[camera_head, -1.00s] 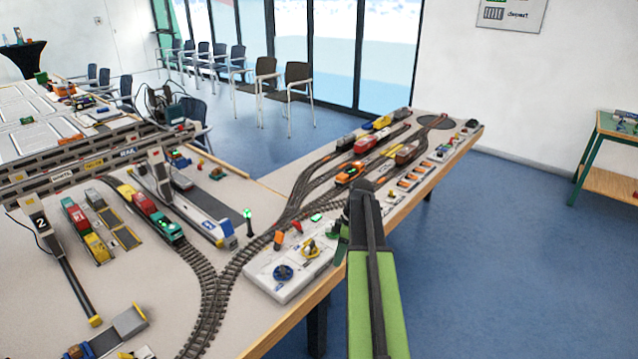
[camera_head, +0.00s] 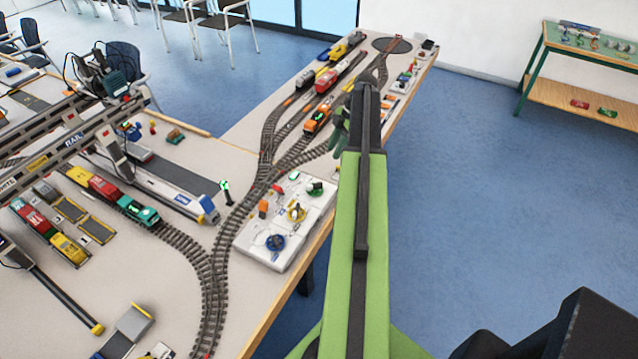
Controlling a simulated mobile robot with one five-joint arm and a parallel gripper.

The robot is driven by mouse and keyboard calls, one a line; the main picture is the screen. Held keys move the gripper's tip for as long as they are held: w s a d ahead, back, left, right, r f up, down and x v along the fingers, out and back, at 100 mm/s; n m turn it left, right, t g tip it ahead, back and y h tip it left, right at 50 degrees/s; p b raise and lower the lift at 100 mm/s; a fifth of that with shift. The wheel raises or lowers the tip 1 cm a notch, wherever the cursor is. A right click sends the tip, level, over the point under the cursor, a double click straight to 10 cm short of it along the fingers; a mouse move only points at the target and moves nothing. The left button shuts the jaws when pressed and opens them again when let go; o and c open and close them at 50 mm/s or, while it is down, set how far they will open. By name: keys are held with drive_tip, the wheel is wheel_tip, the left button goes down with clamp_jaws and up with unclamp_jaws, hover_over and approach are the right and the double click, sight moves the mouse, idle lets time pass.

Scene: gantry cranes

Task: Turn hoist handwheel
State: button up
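A white control panel (camera_head: 252,243) lies at the near right edge of the layout table. It carries a blue handwheel (camera_head: 275,242), a yellow handwheel (camera_head: 296,212) and a green handwheel (camera_head: 315,188). Their labels are too small to read, so I cannot tell which one is the hoist handwheel. My green and black arm reaches up the picture, just right of the panel. My gripper (camera_head: 340,130) shows only in part at the arm's far end, beyond the panel in the picture. My arm hides most of it, and its opening cannot be made out. It appears apart from the handwheels.
Model tracks with trains (camera_head: 318,120) run left of and beyond my arm. A green signal post (camera_head: 226,192) stands left of the panel. A gantry crane (camera_head: 60,150) spans the left side. Blue floor right of the table is clear up to a side table (camera_head: 570,95).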

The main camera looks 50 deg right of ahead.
sight(319, 183)
drive_tip(key=b+x, duration=0.4)
drive_tip(key=x, duration=0.1)
drive_tip(key=b+x, duration=0.4)
drive_tip(key=x, duration=0.1)
drive_tip(key=b+x, duration=0.5)
drive_tip(key=shift+s+d+f, duration=0.15)
drive_tip(key=shift+s+f, duration=0.05)
drive_tip(key=shift+s, duration=0.05)
drive_tip(key=shift+r, duration=0.1)
clamp_jaws()
drive_tip(key=shift+a, duration=0.3)
drive_tip(key=shift+d, duration=0.15)
